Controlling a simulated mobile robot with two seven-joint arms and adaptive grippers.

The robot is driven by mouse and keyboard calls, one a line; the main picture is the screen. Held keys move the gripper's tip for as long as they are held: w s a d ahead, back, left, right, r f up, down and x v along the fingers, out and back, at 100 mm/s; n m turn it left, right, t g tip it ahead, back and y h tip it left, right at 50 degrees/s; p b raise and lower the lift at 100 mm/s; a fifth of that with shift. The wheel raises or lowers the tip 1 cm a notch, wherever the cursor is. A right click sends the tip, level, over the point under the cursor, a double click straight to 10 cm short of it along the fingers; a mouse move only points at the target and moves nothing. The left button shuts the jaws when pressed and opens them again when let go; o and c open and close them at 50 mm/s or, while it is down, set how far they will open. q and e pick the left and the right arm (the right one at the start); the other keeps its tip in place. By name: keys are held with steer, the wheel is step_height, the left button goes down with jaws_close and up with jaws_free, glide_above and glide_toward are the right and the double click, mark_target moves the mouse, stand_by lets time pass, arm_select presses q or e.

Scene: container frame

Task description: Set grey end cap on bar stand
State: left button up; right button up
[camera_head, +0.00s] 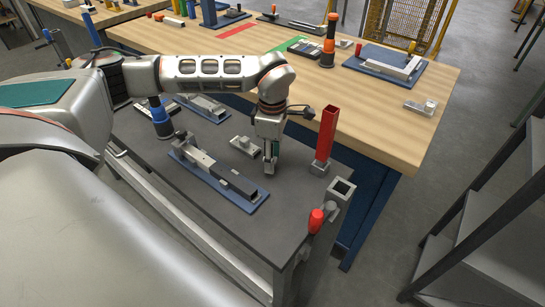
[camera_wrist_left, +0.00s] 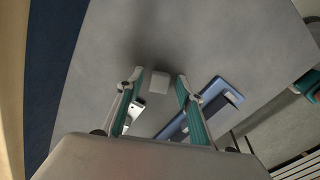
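The grey end cap, a small pale grey block (camera_head: 269,168), sits on the dark table under my left gripper (camera_head: 270,154). In the left wrist view, the end cap (camera_wrist_left: 160,82) lies between the two green-padded fingers of the left gripper (camera_wrist_left: 159,76), with a gap on each side. The left gripper is open and points down. An upright red square bar in a grey foot, apparently the bar stand (camera_head: 326,135), stands to the right of the gripper near the table's edge. My right gripper is not in view.
A blue plate (camera_head: 250,203) with a grey block and dark bar lies left of the gripper. A small light grey fixture (camera_head: 245,145) is close behind it. A grey square post (camera_head: 338,197) with a red handle (camera_head: 316,220) stands at the near right corner. A wooden bench (camera_head: 385,130) lies beyond.

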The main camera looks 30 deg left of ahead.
arm_select(q)
step_height(320, 180, up, 12)
stand_by(0.4)
stand_by(0.5)
